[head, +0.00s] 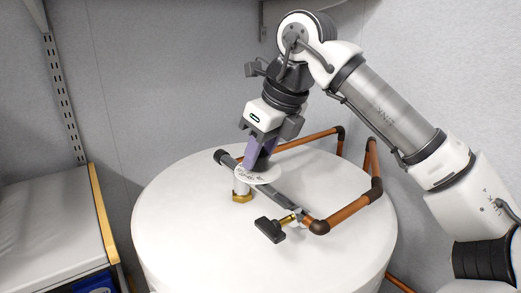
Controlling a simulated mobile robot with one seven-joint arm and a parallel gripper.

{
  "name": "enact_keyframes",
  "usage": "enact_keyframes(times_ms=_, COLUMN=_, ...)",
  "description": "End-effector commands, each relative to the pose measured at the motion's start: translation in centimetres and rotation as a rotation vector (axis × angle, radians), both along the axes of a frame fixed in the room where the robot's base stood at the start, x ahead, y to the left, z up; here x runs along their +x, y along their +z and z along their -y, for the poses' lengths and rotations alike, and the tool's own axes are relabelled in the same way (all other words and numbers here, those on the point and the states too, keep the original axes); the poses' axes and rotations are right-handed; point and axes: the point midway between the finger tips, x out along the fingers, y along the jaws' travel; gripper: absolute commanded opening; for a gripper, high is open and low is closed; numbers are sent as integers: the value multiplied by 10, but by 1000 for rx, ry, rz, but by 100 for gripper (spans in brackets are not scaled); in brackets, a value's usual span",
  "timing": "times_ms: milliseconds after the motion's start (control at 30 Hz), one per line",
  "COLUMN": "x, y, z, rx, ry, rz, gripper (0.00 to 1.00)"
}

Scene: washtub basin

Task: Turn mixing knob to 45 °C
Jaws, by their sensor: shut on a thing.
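The mixing knob (261,166) is a small dark piece standing above a round white dial plate (249,177) with dark markings. The markings are too small to read, so I cannot tell which temperature the knob points at. My gripper (262,152) comes down from above, its purplish fingers shut on the knob and hiding much of it. The dial sits over a grey pipe and a brass-ended fitting (242,190) on the white tank top (175,210).
A black-handled valve (271,229) juts forward near the front of the tank top. Copper pipes (347,209) run behind and to the right of the dial. A shelf (50,220) stands at the left. Grey walls are close behind.

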Motion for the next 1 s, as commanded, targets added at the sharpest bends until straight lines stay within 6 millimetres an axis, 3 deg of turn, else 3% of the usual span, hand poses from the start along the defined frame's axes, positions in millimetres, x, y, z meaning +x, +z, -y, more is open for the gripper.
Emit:
enact_keyframes(times_ms=167, x=0, y=1, z=0, rx=2, ry=-3, rz=3, gripper=13)
enact_keyframes(times_ms=200, x=0, y=1, z=0, rx=2, ry=-4, rz=2, gripper=38)
enact_keyframes(times_ms=333, x=0, y=1, z=0, rx=1, ry=-3, rz=2, gripper=55)
enact_keyframes(times_ms=733, x=-1, y=7, z=2, rx=0, ry=-4, rz=2, gripper=56)
enact_keyframes(times_ms=867, x=-6, y=25, z=8, rx=0, ry=-5, rz=3, gripper=56)
enact_keyframes(times_ms=1000, x=-14, y=55, z=17, rx=0, ry=-6, rz=4, gripper=56)
